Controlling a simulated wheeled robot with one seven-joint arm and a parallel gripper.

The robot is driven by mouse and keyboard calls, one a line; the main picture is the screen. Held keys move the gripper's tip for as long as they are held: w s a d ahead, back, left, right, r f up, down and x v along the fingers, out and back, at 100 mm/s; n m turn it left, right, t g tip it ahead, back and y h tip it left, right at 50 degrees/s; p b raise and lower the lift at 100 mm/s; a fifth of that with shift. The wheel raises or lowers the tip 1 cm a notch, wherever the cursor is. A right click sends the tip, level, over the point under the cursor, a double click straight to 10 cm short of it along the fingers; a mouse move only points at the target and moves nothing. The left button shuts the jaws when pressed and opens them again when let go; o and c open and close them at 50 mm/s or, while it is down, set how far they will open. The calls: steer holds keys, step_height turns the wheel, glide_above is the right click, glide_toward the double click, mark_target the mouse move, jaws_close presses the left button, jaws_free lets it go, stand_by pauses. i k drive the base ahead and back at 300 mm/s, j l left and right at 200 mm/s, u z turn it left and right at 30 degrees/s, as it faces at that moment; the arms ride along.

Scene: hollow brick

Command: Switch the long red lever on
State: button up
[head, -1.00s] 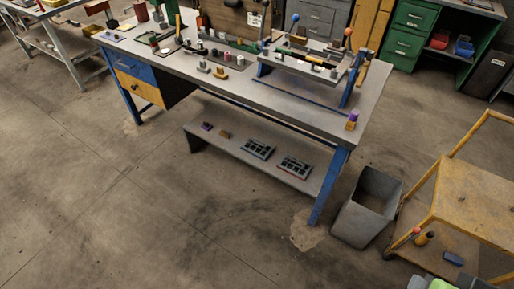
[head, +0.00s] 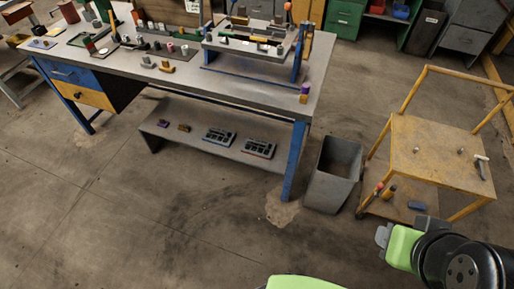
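I cannot make out a long red lever anywhere in the head view. The workbench (head: 235,86) stands at upper left, with a raised rack (head: 245,46) at its right end. An orange ball-topped piece (head: 288,6) shows at the top edge by the rack, partly cut off. Two grey panels with small dark parts lie on the bench's lower shelf: a left one (head: 219,138) and a right one (head: 259,148) with some red on it. Lime-green and black parts of my arm show at bottom right. I cannot see my gripper's fingers.
A grey bin (head: 335,175) stands right of the bench's front leg. A yellow cart (head: 440,150) stands further right, with a few small items on it. Green cabinets (head: 345,18) stand at the back. The concrete floor (head: 120,220) in front of the bench is clear.

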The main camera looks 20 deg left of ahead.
mark_target(380, 185)
steer(key=i+u, duration=0.3)
steer(key=i, duration=0.15)
steer(key=i+l+u, duration=0.1)
steer(key=i+u, duration=0.2)
steer(key=i, duration=0.15)
steer(key=i+l+u, duration=0.3)
steer(key=i, duration=0.15)
steer(key=j, duration=0.05)
